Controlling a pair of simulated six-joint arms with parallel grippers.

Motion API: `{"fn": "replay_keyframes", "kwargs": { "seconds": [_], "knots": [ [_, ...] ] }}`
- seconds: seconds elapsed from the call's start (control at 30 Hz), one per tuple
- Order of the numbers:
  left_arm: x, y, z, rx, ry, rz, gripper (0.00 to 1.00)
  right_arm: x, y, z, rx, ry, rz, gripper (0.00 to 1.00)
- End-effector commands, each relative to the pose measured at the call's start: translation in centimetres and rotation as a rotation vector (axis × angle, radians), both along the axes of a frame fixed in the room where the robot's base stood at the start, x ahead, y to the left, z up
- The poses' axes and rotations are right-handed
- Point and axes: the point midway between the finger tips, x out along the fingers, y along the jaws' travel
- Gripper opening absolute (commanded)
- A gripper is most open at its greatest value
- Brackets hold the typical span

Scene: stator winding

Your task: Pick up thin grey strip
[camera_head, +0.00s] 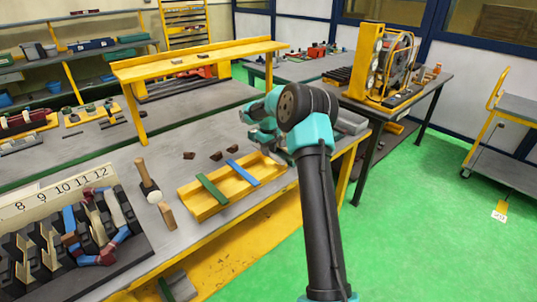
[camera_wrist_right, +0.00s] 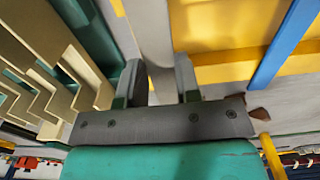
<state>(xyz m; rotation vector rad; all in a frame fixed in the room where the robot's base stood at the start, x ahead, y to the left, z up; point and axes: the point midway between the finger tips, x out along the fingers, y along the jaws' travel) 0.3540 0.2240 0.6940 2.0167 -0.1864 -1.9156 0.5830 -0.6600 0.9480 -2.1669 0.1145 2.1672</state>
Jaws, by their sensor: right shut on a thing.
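My right gripper (camera_head: 264,146) is over the workbench, just beyond the right end of the yellow tray (camera_head: 211,210). In the right wrist view its two fingers (camera_wrist_right: 158,82) are closed around a thin grey strip (camera_wrist_right: 154,35), which runs up out of the top of the picture. The strip cannot be told apart from the gripper in the head view. A green strip (camera_head: 212,190) and a blue strip (camera_head: 243,172) lie across the yellow tray. My left gripper is not in view.
A mallet (camera_head: 147,176) and small brown blocks (camera_head: 216,156) lie on the bench near the tray. The stator with numbered slots (camera_head: 65,200) is at the left. A yellow raised shelf (camera_head: 205,60) stands behind.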

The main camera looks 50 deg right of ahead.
Motion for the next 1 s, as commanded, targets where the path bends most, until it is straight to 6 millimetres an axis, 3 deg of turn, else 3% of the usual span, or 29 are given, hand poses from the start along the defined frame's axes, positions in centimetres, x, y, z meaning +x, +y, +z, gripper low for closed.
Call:
{"fn": "replay_keyframes", "kwargs": {
  "seconds": [0.07, 0.37, 0.8, 1.0],
  "knots": [
    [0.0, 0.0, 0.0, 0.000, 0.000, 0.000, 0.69, 0.1, 0.0, 1.0, -0.001, -0.003, 0.000, 0.02],
    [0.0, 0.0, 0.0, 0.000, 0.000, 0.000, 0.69, -2.1, 2.3, 1.3, 0.000, 0.001, 0.001, 0.02],
    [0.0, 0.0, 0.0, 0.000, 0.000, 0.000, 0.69, -7.9, 8.9, 2.0, 0.000, 0.000, 0.002, 0.02],
    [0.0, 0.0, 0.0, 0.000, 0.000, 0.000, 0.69, -9.8, 11.1, 2.3, 0.000, 0.000, 0.001, 0.02]
  ]
}}
